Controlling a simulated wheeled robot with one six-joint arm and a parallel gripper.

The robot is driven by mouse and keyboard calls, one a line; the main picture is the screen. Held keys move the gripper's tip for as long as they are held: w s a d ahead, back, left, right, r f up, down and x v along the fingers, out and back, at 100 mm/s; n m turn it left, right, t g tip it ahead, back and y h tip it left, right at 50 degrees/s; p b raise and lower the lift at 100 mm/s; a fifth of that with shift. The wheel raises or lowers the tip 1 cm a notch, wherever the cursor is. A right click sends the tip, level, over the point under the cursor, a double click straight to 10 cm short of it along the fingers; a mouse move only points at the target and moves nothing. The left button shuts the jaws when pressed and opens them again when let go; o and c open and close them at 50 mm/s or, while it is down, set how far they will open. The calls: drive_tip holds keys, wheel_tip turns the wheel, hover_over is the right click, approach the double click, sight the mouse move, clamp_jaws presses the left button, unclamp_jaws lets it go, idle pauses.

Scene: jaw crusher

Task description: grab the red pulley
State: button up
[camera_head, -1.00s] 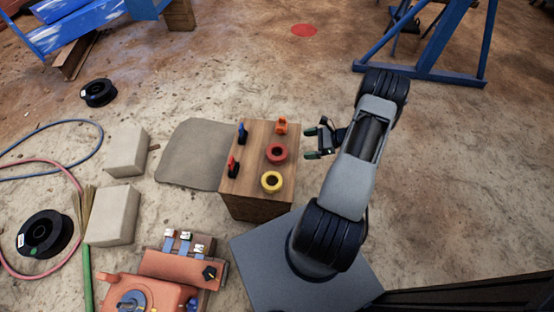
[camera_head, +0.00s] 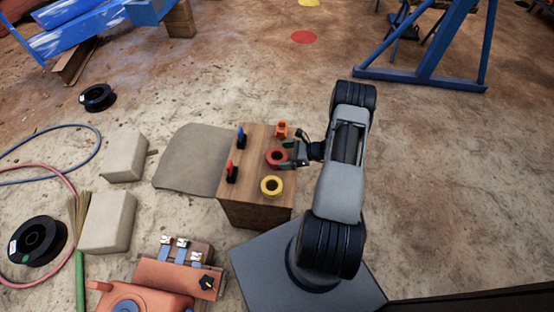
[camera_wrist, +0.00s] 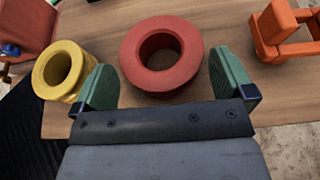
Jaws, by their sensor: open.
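The red pulley (camera_head: 277,156) is a thick ring with a round hole, lying on top of the wooden block between the yellow pulley and an orange part. In the wrist view, the red pulley (camera_wrist: 161,55) is straight ahead, between the lines of the two green fingers. My gripper (camera_head: 288,154) is open, with its fingers at the right side of the red pulley. In the wrist view, my gripper (camera_wrist: 168,82) has one finger on each side of the pulley's near part. I cannot tell whether either finger touches it.
The yellow pulley (camera_wrist: 58,70) sits close beside the left finger. An orange part (camera_wrist: 283,32) stands at the right. Blue (camera_head: 241,140) and red (camera_head: 231,171) handled pieces stand on the left of the wooden block (camera_head: 256,207). An orange machine (camera_head: 150,295) lies lower left.

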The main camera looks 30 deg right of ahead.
sight(271, 156)
drive_tip(key=shift+b+x, duration=0.35)
drive_tip(key=shift+x, duration=1.35)
drive_tip(key=shift+s, duration=0.1)
drive_tip(key=shift+c, duration=0.3)
drive_tip(key=c, duration=1.2)
drive_tip(key=shift+r, duration=0.1)
drive_tip(key=shift+c, duration=0.3)
